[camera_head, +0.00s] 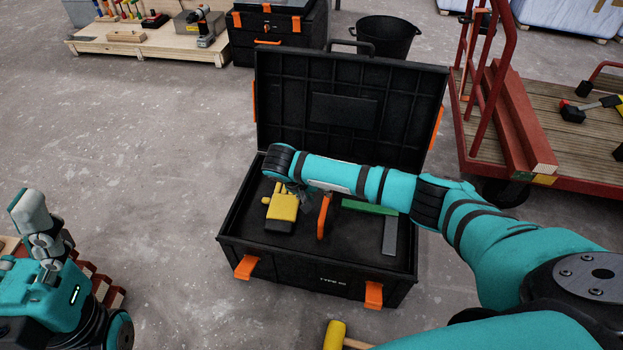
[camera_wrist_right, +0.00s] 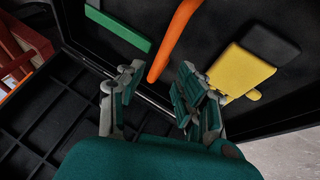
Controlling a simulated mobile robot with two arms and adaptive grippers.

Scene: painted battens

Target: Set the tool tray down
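A black toolbox (camera_head: 300,278) stands open on the floor in the head view, its lid (camera_head: 345,110) raised at the back. Inside its rim is the black tool tray (camera_head: 345,255) with an upright orange handle (camera_head: 324,216). It holds a yellow-and-black tool (camera_head: 282,208), a green piece (camera_head: 369,207) and a grey flat piece (camera_head: 390,236). My right gripper (camera_head: 298,192) is above the tray, partly hidden by its wrist. In the right wrist view its fingers (camera_wrist_right: 157,88) are apart and empty, beside the orange handle (camera_wrist_right: 172,42). My left gripper (camera_head: 40,225) is at far left; its finger state is unclear.
A yellow-headed mallet (camera_head: 335,335) lies in front of the toolbox. A red cart (camera_head: 545,185) stands at right. A closed black case (camera_head: 275,30), a black bucket (camera_head: 386,38) and a wooden platform (camera_head: 140,48) are behind.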

